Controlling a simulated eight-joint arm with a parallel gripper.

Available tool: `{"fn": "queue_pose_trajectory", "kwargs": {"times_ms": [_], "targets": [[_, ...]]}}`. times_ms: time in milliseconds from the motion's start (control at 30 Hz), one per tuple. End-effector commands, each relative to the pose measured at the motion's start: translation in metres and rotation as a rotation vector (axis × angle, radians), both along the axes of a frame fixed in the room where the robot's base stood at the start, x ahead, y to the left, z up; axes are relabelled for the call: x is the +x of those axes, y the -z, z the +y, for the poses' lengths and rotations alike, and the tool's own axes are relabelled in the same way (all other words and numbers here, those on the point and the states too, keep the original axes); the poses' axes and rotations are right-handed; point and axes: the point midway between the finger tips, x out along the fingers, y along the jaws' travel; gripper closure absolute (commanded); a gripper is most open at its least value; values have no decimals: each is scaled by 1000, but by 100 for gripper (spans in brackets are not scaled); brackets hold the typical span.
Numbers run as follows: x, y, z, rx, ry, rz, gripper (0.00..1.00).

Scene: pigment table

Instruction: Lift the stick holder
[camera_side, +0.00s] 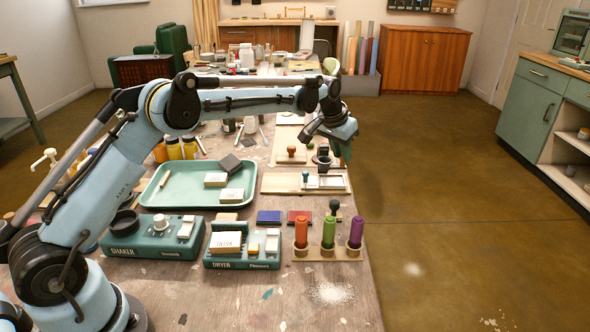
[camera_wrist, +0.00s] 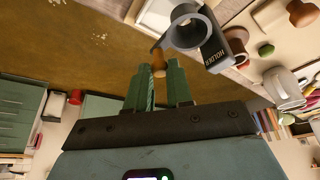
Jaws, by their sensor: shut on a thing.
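The stick holder (camera_wrist: 214,50) is a dark grey ring with a block lettered HOLDER. In the wrist view it is just beyond my fingertips, near the table edge. A thin grey arm runs from the ring to a small tan knob (camera_wrist: 159,62). My gripper (camera_wrist: 158,72) has its green fingers closed on this knob. In the side view my gripper (camera_side: 346,152) is low over the table's right edge, beside the small dark holder (camera_side: 323,160). I cannot tell whether the holder's base touches the table.
A wooden tray (camera_side: 275,183) with a teal-knobbed tool lies in front of the holder. Orange, green and purple sticks stand in a wooden rack (camera_side: 329,254) nearer the camera. A green tray (camera_side: 155,203) lies to the left. Open floor (camera_side: 450,200) is right of the table.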

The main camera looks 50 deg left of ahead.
Motion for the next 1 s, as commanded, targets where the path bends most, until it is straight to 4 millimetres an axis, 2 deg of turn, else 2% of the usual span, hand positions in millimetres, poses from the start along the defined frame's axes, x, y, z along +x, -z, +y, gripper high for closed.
{"fn": "queue_pose_trajectory", "kwargs": {"times_ms": [267,300,433,767,867,1000], "targets": [[1,-6,0,-1,0,-3,100],[1,-6,0,-1,0,-3,75],[0,-6,0,0,0,-2,55],[0,-6,0,0,0,-1,54],[-3,-13,0,0,0,-1,54],[-11,-32,0,0,0,-1,54]]}}
